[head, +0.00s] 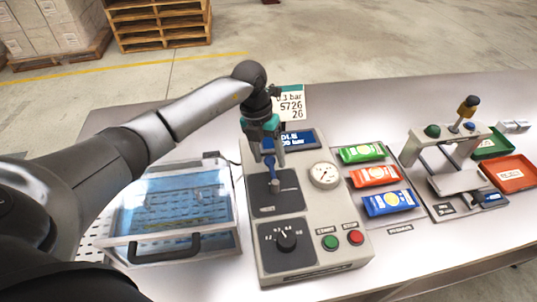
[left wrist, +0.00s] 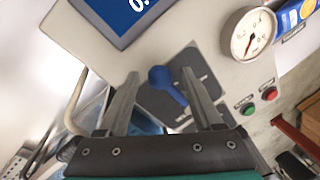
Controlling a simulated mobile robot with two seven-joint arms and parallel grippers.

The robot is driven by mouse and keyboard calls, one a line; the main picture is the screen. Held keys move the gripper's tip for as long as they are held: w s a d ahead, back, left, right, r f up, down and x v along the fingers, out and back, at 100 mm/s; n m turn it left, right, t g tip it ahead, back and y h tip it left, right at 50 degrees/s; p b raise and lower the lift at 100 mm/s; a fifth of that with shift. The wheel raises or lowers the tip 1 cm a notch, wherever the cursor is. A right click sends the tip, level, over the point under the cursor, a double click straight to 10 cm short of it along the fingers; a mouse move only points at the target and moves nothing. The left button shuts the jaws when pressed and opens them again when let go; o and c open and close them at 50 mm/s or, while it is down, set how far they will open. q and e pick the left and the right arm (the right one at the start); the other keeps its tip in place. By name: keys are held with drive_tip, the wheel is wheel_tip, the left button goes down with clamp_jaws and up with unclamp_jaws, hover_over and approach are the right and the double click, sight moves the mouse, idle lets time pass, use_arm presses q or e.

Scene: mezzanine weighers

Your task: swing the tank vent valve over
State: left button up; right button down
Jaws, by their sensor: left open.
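The vent valve is a blue lever (head: 271,168) on a dark square plate (head: 289,200) of the grey control box (head: 322,226). In the left wrist view the lever (left wrist: 166,82) has a rounded blue end and a narrow arm slanting down to the right. My left gripper (head: 267,147) comes down from above at the lever. Its two fingers (left wrist: 160,76) are open, with the lever's end between them. I see a gap on both sides in the wrist view; contact cannot be told. My right gripper is not in view.
The box also carries a display (head: 299,139), a pressure gauge (head: 324,175), a black knob (head: 286,240), and green (head: 330,242) and red (head: 356,237) buttons. A clear-lidded tank (head: 172,212) stands left. Colored packets (head: 375,175) and a press-like stand (head: 452,170) are right.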

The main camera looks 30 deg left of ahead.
use_arm(q)
drive_tip(key=shift+c, duration=0.4)
clamp_jaws()
idle(0.9)
